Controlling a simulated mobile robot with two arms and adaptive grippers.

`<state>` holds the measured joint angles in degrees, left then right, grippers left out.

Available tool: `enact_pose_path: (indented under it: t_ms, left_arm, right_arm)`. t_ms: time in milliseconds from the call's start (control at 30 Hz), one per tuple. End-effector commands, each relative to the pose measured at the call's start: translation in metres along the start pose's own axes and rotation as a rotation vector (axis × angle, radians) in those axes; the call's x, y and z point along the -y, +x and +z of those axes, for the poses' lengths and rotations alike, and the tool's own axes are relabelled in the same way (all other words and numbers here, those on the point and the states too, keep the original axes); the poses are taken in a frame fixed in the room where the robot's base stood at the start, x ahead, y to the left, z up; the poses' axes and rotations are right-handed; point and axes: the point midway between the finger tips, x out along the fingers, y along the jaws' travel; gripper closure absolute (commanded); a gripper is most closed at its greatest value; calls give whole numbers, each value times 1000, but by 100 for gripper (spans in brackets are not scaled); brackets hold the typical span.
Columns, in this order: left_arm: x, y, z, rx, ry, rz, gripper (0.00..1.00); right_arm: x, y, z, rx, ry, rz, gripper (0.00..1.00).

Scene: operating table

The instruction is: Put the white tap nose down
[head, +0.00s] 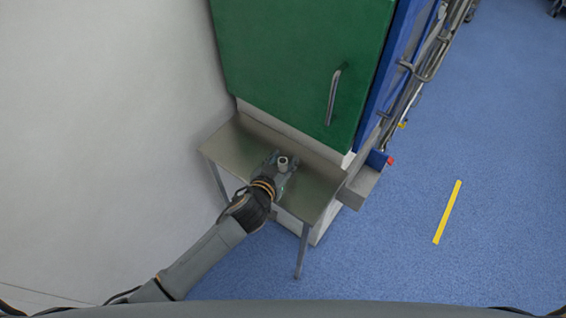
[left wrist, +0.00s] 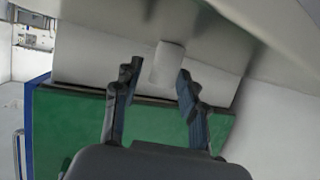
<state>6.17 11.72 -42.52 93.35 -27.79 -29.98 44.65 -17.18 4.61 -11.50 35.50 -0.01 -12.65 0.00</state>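The white tap nose (head: 283,161) is a small pale cylinder at my left gripper, above or on the metal side table (head: 232,148). In the left wrist view the tap nose (left wrist: 168,64) shows between and just beyond the fingertips. My left gripper (head: 277,165) reaches over the table from the front left. In the left wrist view its fingers (left wrist: 160,73) are spread, with a gap on the left of the tap nose; the right fingertip is close to it, and contact cannot be told. My right gripper is not in view.
A green cabinet door (head: 300,60) with a metal handle (head: 333,95) stands behind the table. A white wall (head: 100,130) is on the left. Blue floor (head: 500,170) is open on the right.

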Motion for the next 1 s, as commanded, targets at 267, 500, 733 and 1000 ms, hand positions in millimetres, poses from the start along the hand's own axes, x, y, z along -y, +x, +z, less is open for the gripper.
enact_pose_path:
  t_ms: [267,500,733,1000]
  left_arm:
    - [0,0,0,0,0,-1,100]
    - [0,-1,-1,0,0,-1,100]
    - [1,-8,-20,-4,-1,-1,100]
    - [0,-62,-54,-2,-2,0,100]
  right_arm:
    - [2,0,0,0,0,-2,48]
    - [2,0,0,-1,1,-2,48]
    - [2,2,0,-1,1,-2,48]
    - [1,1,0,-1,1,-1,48]
